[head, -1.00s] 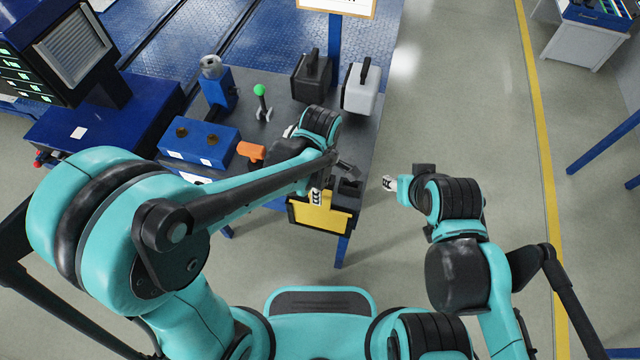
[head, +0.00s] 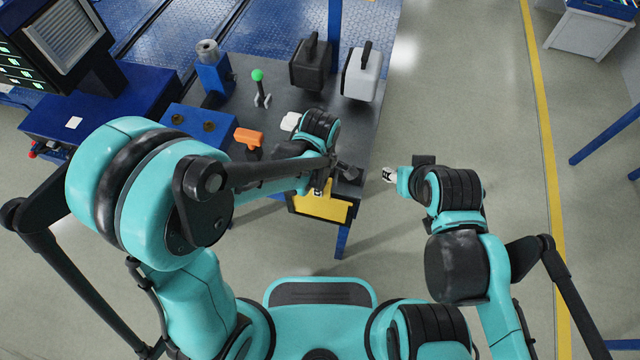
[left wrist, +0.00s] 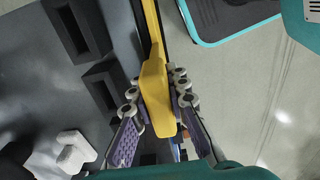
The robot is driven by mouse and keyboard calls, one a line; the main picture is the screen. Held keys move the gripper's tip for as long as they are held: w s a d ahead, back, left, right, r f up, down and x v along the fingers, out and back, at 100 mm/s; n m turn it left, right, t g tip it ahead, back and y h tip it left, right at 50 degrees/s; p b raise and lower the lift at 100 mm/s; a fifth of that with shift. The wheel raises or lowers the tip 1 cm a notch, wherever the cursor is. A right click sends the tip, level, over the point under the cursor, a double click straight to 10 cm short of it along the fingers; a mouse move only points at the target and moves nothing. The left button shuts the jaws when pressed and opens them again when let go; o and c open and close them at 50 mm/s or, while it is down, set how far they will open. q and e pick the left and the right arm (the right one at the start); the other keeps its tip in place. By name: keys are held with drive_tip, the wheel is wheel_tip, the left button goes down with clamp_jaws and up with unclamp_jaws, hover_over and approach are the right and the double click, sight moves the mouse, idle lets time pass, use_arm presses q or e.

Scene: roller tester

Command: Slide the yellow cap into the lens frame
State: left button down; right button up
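The yellow cap (head: 335,210) is a flat plate standing upright at the table's front edge in the head view. The dark lens frame (head: 319,218) borders it there; I cannot tell how deep the cap sits in it. My left gripper (head: 319,187) is at the cap's upper part. In the left wrist view the two fingers (left wrist: 158,95) close on both sides of the yellow cap's thick tab (left wrist: 156,82), and the thin plate runs away behind it. My right gripper (head: 388,176) is off the table's right side, empty; its fingers are too small to judge.
On the table (head: 285,90) stand a black case (head: 311,68), a white case (head: 362,75), a green-knobbed lever (head: 259,85), an orange-handled tool (head: 248,137) and a blue box (head: 200,122). Dark blocks (left wrist: 95,85) lie beside the left fingers. The floor right of the table is clear.

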use_arm(q)
drive_tip(key=c, duration=2.2)
unclamp_jaws()
clamp_jaws()
drive_tip(key=shift+r+p, duration=0.55)
drive_tip(key=shift+r, duration=0.15)
wheel_tip(320, 180, up, 15)
drive_tip(key=p, duration=1.2)
drive_tip(key=shift+r, duration=0.15)
drive_tip(key=shift+s, duration=0.1)
